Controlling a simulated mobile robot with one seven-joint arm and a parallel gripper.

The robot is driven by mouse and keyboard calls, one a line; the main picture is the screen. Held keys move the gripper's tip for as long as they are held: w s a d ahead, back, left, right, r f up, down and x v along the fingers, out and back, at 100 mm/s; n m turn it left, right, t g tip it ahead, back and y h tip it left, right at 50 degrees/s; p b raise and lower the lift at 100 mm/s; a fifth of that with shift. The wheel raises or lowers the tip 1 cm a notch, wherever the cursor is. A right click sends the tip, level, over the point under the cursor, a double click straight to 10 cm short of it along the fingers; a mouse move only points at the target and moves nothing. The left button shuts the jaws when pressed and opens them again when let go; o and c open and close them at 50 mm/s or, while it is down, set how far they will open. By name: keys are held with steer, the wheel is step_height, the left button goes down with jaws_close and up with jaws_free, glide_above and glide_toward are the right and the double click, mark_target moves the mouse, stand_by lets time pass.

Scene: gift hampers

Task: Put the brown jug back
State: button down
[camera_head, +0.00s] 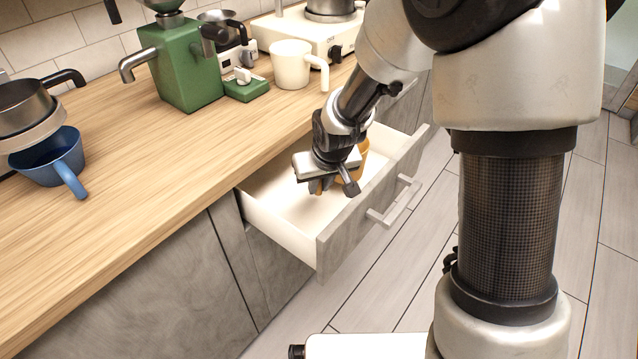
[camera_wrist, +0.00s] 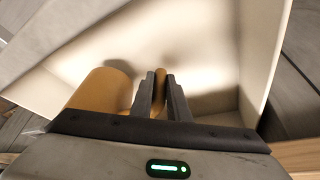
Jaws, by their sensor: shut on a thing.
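The brown jug (camera_head: 362,152) is in the open drawer (camera_head: 277,219), partly hidden behind my gripper in the head view. My gripper (camera_head: 333,187) reaches down into the drawer and is shut on the jug. In the wrist view the jug's rounded body (camera_wrist: 101,90) is left of the fingers, and its handle is between the fingertips (camera_wrist: 160,84). The jug's lower part is hidden by my gripper. I cannot tell whether the jug touches the drawer floor.
The drawer front with its bar handle (camera_head: 396,203) stands out from the wooden counter (camera_head: 150,185). On the counter are a green grinder (camera_head: 183,65), a cream jug (camera_head: 291,65), a blue jug (camera_head: 49,160) and a white machine (camera_head: 310,35). The counter's middle is clear.

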steer(key=shift+f+b, duration=1.8)
steer(key=shift+f, duration=0.15)
stand_by(1.6)
steer(key=c, duration=1.6)
jaws_free()
steer(key=shift+o, duration=0.2)
steer(key=o, duration=0.5)
steer(key=shift+o, duration=0.2)
steer(key=p+v, duration=0.5)
steer(key=v, duration=1.2)
steer(key=shift+r+p, duration=0.2)
steer(key=shift+p, duration=0.1)
steer(key=shift+s+d, duration=0.1)
steer(key=shift+d, duration=0.05)
